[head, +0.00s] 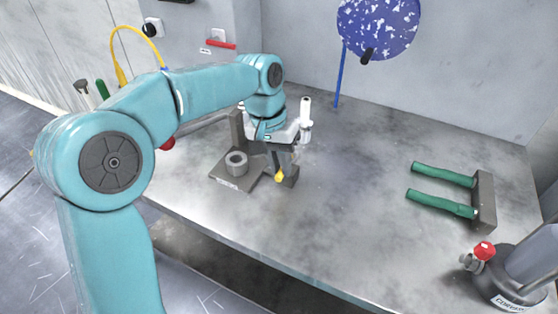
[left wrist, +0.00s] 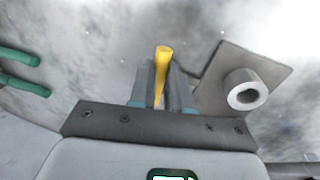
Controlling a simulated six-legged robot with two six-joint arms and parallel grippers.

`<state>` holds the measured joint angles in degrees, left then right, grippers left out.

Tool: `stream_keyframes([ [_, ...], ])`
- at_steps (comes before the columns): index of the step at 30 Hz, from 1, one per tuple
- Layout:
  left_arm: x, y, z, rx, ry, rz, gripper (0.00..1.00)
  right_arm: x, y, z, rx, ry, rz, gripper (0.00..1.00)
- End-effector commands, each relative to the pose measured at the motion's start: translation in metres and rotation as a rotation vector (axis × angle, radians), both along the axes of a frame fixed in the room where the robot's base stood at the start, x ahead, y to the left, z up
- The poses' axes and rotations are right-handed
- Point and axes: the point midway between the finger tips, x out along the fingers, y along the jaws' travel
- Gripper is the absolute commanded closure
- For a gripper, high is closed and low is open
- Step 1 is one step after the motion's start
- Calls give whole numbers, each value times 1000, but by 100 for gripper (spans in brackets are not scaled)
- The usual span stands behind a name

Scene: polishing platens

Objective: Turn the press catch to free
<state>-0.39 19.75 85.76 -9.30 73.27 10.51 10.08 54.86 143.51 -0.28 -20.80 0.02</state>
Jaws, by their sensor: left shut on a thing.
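The press (head: 222,172) stands at the left part of the bench, with a grey base plate, an upright and a short hollow cylinder (head: 236,163) on the plate. It also shows at the right of the left wrist view (left wrist: 275,72). A yellow catch lever (head: 279,178) is beside the plate. In the left wrist view the yellow lever (left wrist: 162,60) stands between the two fingers. My left gripper (head: 283,167) is shut on it from above. The catch's pivot is hidden by the fingers. My right gripper is in neither view.
Two green handles (head: 440,190) extend from a grey bracket at the right. A grey labelled vessel with a red knob (head: 484,250) stands at the front right. A blue speckled disc (head: 378,25) hangs at the back wall. The middle of the bench (head: 345,190) is clear.

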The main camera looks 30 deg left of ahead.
Motion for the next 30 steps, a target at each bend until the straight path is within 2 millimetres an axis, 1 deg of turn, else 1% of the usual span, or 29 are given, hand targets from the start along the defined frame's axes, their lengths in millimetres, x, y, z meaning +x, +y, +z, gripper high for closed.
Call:
stream_keyframes([
  [5, 0, -5, 2, -1, -2, 124, 100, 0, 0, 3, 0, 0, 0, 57],
  [21, 8, -24, 3, -1, -5, 623, 100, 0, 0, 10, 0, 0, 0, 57],
  [30, 14, -30, 3, -1, -5, 840, 100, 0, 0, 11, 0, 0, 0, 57],
])
